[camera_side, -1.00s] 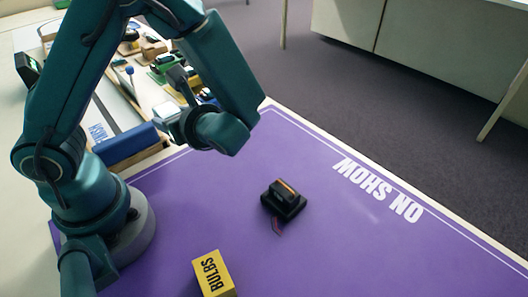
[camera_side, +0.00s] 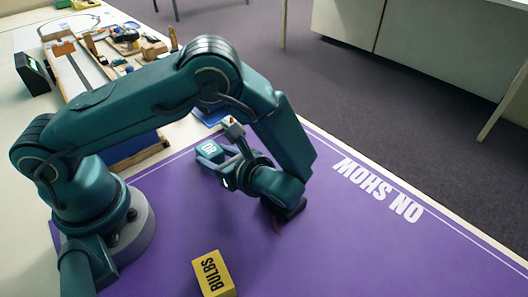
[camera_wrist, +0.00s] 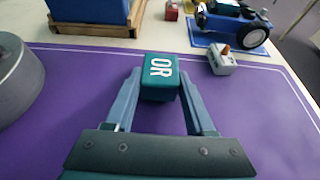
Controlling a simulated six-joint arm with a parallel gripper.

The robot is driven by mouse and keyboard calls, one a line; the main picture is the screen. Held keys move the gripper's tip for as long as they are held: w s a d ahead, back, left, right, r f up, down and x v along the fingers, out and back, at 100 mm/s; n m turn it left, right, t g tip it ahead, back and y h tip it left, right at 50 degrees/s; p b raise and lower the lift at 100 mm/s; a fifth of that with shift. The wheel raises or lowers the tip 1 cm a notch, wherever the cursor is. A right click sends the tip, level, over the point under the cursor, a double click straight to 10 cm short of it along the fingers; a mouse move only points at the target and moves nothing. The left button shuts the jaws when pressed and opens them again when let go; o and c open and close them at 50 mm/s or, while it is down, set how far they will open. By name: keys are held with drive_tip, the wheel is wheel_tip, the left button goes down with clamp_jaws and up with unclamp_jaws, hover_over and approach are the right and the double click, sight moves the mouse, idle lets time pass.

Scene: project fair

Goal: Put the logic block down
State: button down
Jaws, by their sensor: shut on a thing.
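In the side view my gripper (camera_side: 222,165) holds the block over the far left part of the purple mat (camera_side: 340,240). Whether the block's underside touches the mat, I cannot tell.
A yellow "BULBS" box (camera_side: 213,274) stands at the mat's front. A black device (camera_side: 293,211) is partly hidden behind my arm. A pale block with an orange top (camera_wrist: 222,61) and a blue car (camera_wrist: 236,22) are beyond the logic block. Mat right of my arm is clear.

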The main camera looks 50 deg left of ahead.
drive_tip(key=shift+f, duration=0.15)
drive_tip(key=shift+c, duration=1.3)
unclamp_jaws()
